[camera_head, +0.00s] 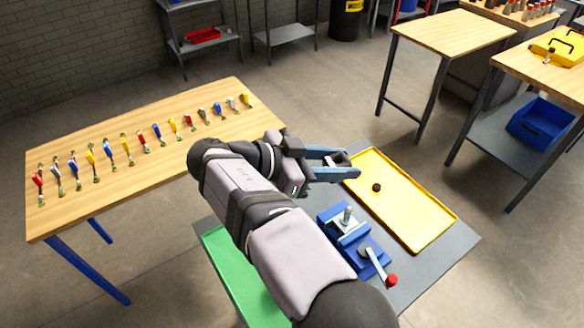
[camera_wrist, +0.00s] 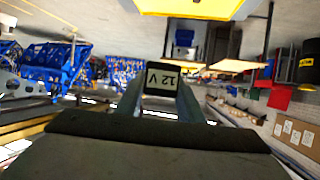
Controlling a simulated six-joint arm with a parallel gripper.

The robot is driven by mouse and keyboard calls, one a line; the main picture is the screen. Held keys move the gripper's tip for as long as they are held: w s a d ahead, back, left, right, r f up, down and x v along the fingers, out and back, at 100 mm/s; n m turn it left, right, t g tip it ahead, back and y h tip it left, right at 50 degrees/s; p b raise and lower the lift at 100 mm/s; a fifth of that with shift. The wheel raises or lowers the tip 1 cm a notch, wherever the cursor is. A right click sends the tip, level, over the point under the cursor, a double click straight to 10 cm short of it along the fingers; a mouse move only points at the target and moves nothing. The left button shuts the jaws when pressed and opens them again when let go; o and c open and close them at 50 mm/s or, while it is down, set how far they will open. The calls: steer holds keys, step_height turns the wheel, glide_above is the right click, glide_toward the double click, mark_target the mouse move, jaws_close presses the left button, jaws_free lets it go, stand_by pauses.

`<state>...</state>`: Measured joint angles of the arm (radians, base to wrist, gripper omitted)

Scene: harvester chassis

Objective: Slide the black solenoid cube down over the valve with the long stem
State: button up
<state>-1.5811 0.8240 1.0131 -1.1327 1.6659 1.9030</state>
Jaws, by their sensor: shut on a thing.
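My gripper (camera_head: 350,165) is shut on the black solenoid cube (camera_wrist: 162,77), whose white label reads "12 V" upside down in the wrist view. In the head view the cube is mostly hidden between the fingers. The valve with its upright, pale metal stem (camera_head: 347,213) stands in a blue vise (camera_head: 343,238) on the grey bench. My gripper is above and behind the valve, near the left edge of the yellow tray, with the cube apart from the stem.
A yellow tray (camera_head: 415,215) with a small dark round part (camera_head: 376,187) lies right of the vise. The vise handle has a red knob (camera_head: 391,280). A wooden table (camera_head: 90,215) holds several coloured parts.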

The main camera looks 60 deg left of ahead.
steer(key=w+d+r+p, duration=0.2)
steer(key=w+d, duration=0.1)
steer(key=w, duration=0.1)
steer(key=f+y, duration=0.1)
steer(key=f, duration=0.2)
steer(key=f+n+y, duration=0.1)
steer(key=f, duration=0.2)
steer(key=a+f+n+y, duration=0.1)
steer(key=f, duration=0.2)
steer(key=shift+w+f, duration=0.15)
steer(key=shift+f, duration=0.05)
steer(key=shift+f+b, duration=0.2)
steer(key=shift+b, duration=0.95)
step_height(320, 180, down, 4)
steer(key=b, duration=0.6)
steer(key=shift+f+b, duration=0.15)
steer(key=shift+b, duration=3)
stand_by(1.4)
